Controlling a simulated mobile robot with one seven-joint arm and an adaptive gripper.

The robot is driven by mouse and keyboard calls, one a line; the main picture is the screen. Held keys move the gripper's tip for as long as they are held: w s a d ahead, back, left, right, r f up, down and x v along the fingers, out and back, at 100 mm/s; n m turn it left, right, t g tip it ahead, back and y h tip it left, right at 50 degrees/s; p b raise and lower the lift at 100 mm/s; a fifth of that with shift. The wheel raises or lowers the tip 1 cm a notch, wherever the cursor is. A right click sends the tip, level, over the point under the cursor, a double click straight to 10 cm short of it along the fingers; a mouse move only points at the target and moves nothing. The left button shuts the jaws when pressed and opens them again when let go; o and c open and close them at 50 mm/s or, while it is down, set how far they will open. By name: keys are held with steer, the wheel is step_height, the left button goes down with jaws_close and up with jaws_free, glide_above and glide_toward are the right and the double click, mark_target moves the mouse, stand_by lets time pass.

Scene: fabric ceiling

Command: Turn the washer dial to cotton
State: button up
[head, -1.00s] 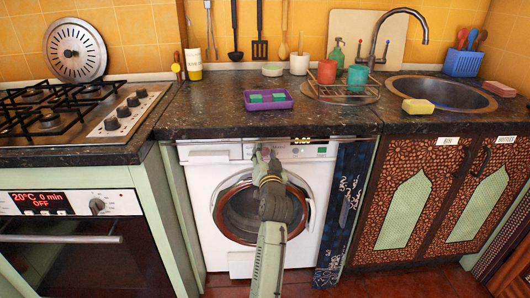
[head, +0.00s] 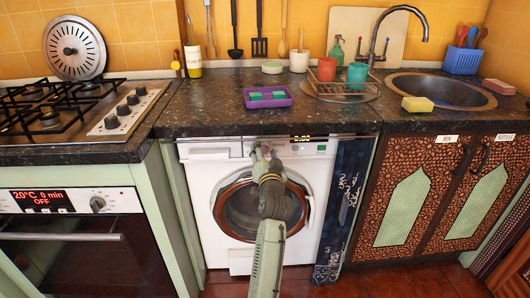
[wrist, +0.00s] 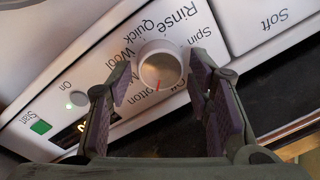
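The washer (head: 205,200) stands under the counter, its round door facing me. In the wrist view its white dial (wrist: 160,65) is seen close up, with a red mark on its rim pointing down in the picture, between the upside-down "Cotton" and "Off" labels. My gripper (wrist: 157,82) is open, one finger on each side of the dial, with visible gaps between fingers and dial. Part of the "Cotton" label is hidden by the left finger. In the head view my gripper (head: 263,152) is at the washer's control panel and hides the dial.
The panel also has a green Start button (wrist: 40,127) and a small lit display (wrist: 82,125). The dark counter edge (head: 230,128) overhangs just above the panel. An oven (head: 75,240) stands at the left and patterned cupboards (head: 400,245) at the right.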

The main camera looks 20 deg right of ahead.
steer(key=shift+o, duration=0.7)
steer(key=shift+s+a+f, duration=0.1)
steer(key=shift+s, duration=0.3)
steer(key=v, duration=1.1)
